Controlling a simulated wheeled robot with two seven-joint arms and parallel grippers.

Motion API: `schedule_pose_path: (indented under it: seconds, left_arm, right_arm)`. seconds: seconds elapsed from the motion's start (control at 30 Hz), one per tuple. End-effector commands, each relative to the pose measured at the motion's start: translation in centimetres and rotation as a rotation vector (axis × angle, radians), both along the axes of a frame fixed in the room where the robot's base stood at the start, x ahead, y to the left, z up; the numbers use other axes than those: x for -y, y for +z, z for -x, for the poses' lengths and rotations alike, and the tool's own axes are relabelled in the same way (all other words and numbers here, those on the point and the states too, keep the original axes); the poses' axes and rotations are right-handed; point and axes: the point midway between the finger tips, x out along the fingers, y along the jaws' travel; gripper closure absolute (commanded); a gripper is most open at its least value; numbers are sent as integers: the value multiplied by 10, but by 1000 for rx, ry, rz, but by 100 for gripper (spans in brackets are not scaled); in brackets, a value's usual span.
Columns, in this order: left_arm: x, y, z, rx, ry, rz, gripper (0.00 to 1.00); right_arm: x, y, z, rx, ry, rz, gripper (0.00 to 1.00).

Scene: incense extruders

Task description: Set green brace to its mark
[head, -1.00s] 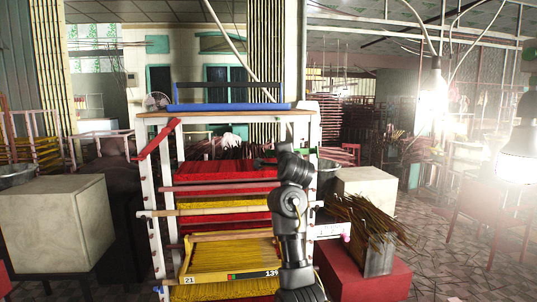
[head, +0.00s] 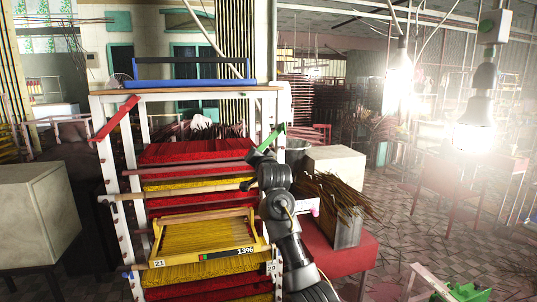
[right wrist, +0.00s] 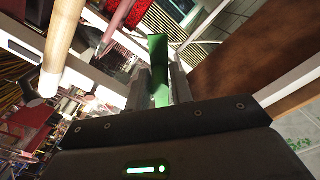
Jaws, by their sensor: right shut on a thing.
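The green brace (head: 272,137) is a flat bar held slanted near the upper right post of the rack (head: 186,96); it also shows in the right wrist view (right wrist: 158,58). My right gripper (head: 260,156) is shut on it, with the fingers on either side in the right wrist view (right wrist: 160,88). A matching red brace (head: 116,118) slants across the rack's upper left corner. I cannot pick out the brace's mark. My arm hides part of the right post. My left gripper is not in view.
A blue tray (head: 190,83) lies on top. Floor is open farther right.

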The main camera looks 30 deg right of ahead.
Motion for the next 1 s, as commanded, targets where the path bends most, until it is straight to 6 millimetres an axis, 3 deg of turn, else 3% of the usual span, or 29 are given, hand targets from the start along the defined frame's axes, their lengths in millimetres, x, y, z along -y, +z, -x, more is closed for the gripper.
schedule_pose_path:
  seconds: [0.57,0.6,0.7,1.0]
  left_arm:
    - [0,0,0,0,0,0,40]
    - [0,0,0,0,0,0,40]
    - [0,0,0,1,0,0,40]
    - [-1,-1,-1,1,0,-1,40]
  right_arm:
    - [-5,2,-2,-1,10,39,100]
    - [-5,2,-2,-1,10,38,74]
    - [-4,1,-2,-2,9,37,60]
    - [-4,-2,-1,-6,8,34,60]
